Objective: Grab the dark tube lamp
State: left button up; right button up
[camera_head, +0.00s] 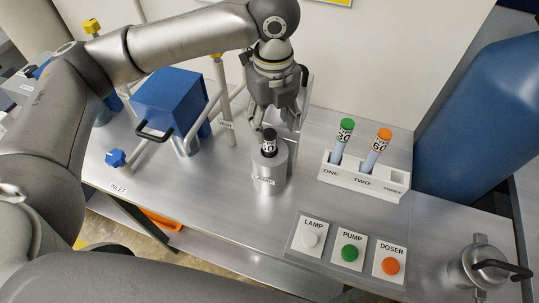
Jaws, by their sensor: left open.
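The dark tube lamp (268,143) has a black cap with white lettering. It stands upright in the top of a grey metal cylinder (268,172) on the metal bench. A label that seems to read LAMP is on the cylinder's front. My left gripper (264,130) comes down from above with its fingers open, close to the black cap. From this view I cannot tell whether the fingers touch the cap or stand around it. My right gripper is not in view.
A white rack (365,177) labelled ONE, TWO, THREE holds a green-capped tube (345,129) and an orange-capped tube (381,140). A button panel (346,249) is in front. A blue box (172,98) with pipes stands left, a large blue tank (482,120) right.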

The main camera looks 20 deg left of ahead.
aim_at(269, 133)
pick_arm(q)
jog(key=f, duration=0.2)
jog(key=f+p, duration=0.1)
jog(key=shift+a+f, duration=0.35)
jog(key=shift+f, duration=0.5)
grip_shut()
